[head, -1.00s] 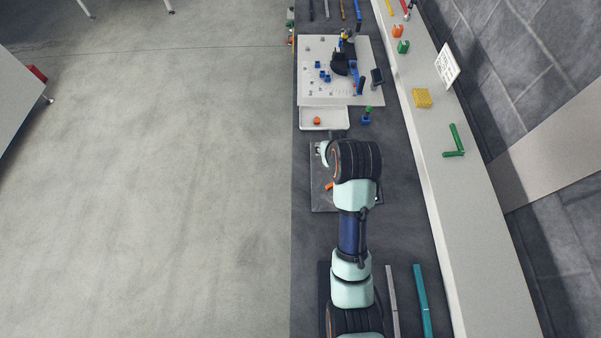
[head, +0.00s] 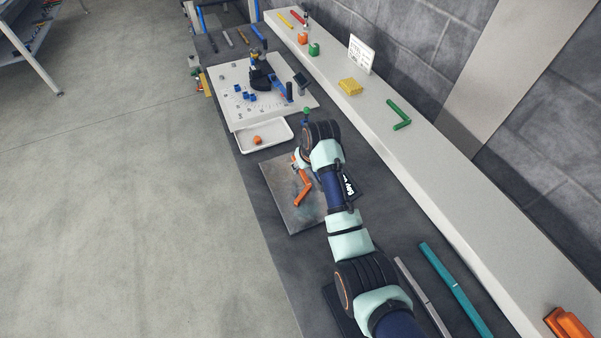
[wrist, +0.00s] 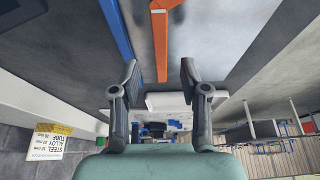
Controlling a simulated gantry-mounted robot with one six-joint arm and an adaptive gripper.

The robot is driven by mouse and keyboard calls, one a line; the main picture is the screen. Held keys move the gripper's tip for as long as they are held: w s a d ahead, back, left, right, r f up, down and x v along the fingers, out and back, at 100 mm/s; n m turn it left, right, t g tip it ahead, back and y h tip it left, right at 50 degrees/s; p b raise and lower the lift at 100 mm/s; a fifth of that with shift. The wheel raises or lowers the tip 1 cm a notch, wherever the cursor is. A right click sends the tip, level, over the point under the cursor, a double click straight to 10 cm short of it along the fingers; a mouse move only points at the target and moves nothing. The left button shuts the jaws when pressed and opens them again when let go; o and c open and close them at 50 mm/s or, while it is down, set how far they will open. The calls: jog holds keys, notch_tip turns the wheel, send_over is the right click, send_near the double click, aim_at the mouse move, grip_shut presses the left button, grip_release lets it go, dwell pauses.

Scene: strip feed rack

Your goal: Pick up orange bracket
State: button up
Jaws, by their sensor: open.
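The orange bracket (head: 303,190) lies on a grey plate (head: 290,220) on the dark bench, in the middle of the head view. It looks bent, with a long straight leg. In the wrist view the orange bracket (wrist: 161,45) reaches down from the top edge, and its lower end lies near the gap between the fingertips. My gripper (wrist: 159,73) is open and empty, with one finger on each side of that gap. In the head view my wrist partly hides the gripper, which is just beyond the bracket. I cannot tell the gripper's height above the plate.
A white tray (head: 284,138) holding a small orange piece (head: 257,140) stands beyond the plate. Behind it is a white board (head: 235,115) with blue parts. A raised ledge (head: 420,165) runs along the right with a green angle piece (head: 399,115). A blue bar (wrist: 116,30) shows at left in the wrist view.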

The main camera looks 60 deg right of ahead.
aim_at(302, 172)
jog(key=x, duration=0.3)
jog(key=shift+f+b, duration=0.1)
jog(key=shift+b, duration=0.2)
grip_shut()
notch_tip(302, 172, up, 20)
jog(key=p, duration=0.4)
jog(key=shift+p, duration=0.4)
